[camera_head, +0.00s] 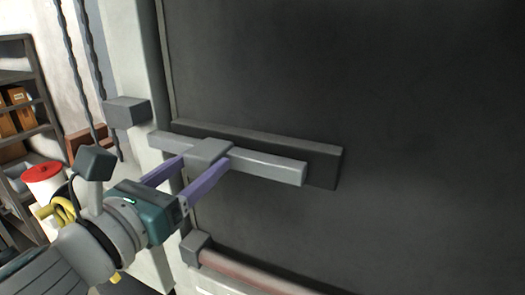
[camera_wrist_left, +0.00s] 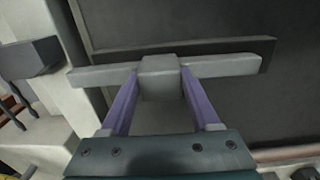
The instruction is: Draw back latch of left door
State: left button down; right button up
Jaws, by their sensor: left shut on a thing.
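The left door (camera_head: 360,75) is a large dark panel filling most of the head view. Its latch (camera_head: 275,168) is a long light-grey bar lying across a dark backing plate (camera_head: 322,165), with a grey block-shaped knob (camera_head: 208,152) on it. The bar's left end reaches over the pale door frame. My left gripper (camera_head: 208,165) has its two purple fingers on either side of the knob and is shut on it. The left wrist view shows the knob (camera_wrist_left: 160,65) between the fingertips, with the bar (camera_wrist_left: 220,67) running out both sides. My right gripper is not in view.
A grey block (camera_head: 127,112) sticks out from the pale frame (camera_head: 140,70) left of the bar. Another grey block (camera_head: 195,247) with a reddish bar (camera_head: 250,275) is below. Shelves (camera_head: 25,110) and a red-lidded white container (camera_head: 42,180) stand at the far left.

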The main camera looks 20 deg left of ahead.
pick_arm(q)
jog(key=shift+d, duration=0.25)
jog(key=shift+c, duration=0.6)
grip_release()
jog(key=s+b, duration=0.3)
jog(key=s, duration=0.7)
jog(key=shift+a+b, duration=0.35)
jog(key=shift+a, duration=0.05)
